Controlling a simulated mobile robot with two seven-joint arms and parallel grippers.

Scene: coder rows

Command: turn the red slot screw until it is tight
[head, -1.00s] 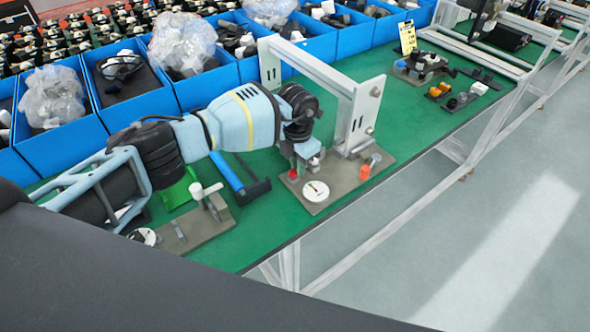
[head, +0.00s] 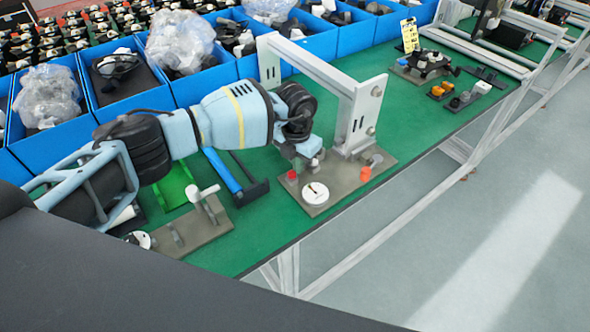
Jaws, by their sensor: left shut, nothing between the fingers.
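A small red piece (head: 292,176) stands at the left edge of a grey-brown base plate (head: 340,190), beside a round white dial (head: 315,193). It is probably the red slot screw; its slot is too small to make out. My left gripper (head: 309,167) points down over the plate, just right of and behind the red piece. It is shut and empty. I cannot tell whether its fingertips touch anything. My right gripper is not in view.
A pale upright frame (head: 360,115) rises from the plate, close to my left wrist. An orange-red piece (head: 365,174) stands on the plate's right. Another fixture plate (head: 205,232) lies left. Blue bins (head: 130,95) line the back.

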